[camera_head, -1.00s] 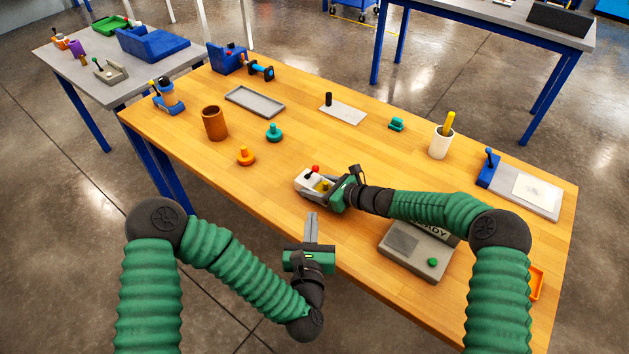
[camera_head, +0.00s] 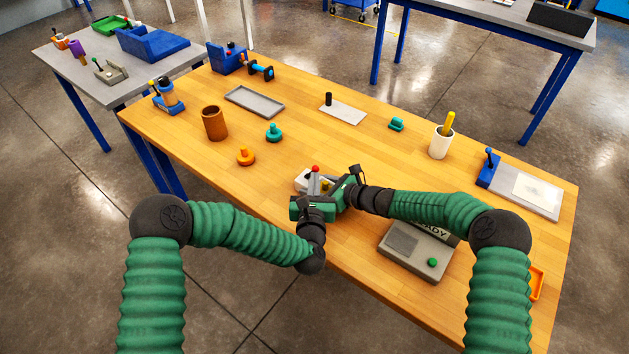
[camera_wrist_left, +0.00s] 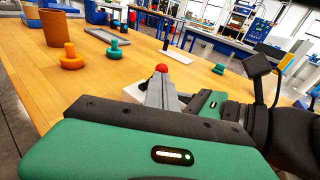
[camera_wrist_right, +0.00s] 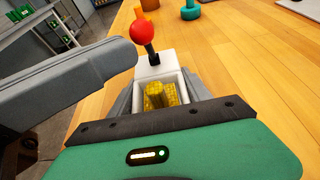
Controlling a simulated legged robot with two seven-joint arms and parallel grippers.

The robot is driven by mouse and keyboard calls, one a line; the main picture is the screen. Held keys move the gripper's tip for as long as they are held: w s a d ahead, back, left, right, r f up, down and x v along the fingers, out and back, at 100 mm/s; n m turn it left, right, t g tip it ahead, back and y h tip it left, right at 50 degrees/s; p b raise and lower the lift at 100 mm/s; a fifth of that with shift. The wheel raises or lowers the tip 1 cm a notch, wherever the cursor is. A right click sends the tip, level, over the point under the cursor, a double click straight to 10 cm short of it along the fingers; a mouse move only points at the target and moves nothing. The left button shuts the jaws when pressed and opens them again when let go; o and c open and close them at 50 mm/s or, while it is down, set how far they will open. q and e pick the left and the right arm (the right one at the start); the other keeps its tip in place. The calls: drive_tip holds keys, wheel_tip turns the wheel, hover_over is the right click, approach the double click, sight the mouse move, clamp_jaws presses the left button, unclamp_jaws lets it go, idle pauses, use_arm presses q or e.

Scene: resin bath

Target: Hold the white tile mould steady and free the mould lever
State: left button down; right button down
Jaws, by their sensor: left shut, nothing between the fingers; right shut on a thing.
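The white tile mould (camera_head: 302,180) sits near the table's front edge, with a yellow block (camera_wrist_right: 162,94) in its cavity. Its mould lever has a red ball (camera_wrist_right: 141,32) on a dark stem; the ball also shows in the head view (camera_head: 316,168). My right gripper (camera_wrist_right: 158,85) is shut on the mould, one finger along each side. My left gripper (camera_head: 314,180) is shut and empty. In the right wrist view its grey fingertips (camera_wrist_right: 132,55) are close beside the lever, below the ball; I cannot tell whether they touch. In the left wrist view the ball shows just beyond the fingertips (camera_wrist_left: 162,80).
A grey box with a green button (camera_head: 415,250) stands right of the mould. An orange knob (camera_head: 245,156), a teal knob (camera_head: 273,132) and a brown cup (camera_head: 214,123) stand to the left. The wood between the mould and the far white plate (camera_head: 343,111) is clear.

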use_arm(q)
drive_tip(key=shift+w+a+r+n+g, duration=0.25)
drive_tip(key=shift+a+n+g, duration=0.15)
drive_tip(key=shift+n, duration=0.1)
use_arm(e)
drive_tip(key=shift+r, duration=0.1)
idle(0.3)
drive_tip(key=shift+a, duration=0.1)
use_arm(q)
drive_tip(key=w+a+n+g+h, duration=0.1)
drive_tip(key=w+a+r+n+g+h, duration=0.1)
drive_tip(key=a+n+g, duration=0.1)
drive_tip(key=w+a+n+g+h, duration=0.1)
drive_tip(key=n, duration=0.1)
drive_tip(key=shift+a+r+g, duration=0.15)
drive_tip(key=shift+r+g, duration=0.2)
drive_tip(key=shift+g, duration=0.05)
idle(0.3)
drive_tip(key=shift+r, duration=0.8)
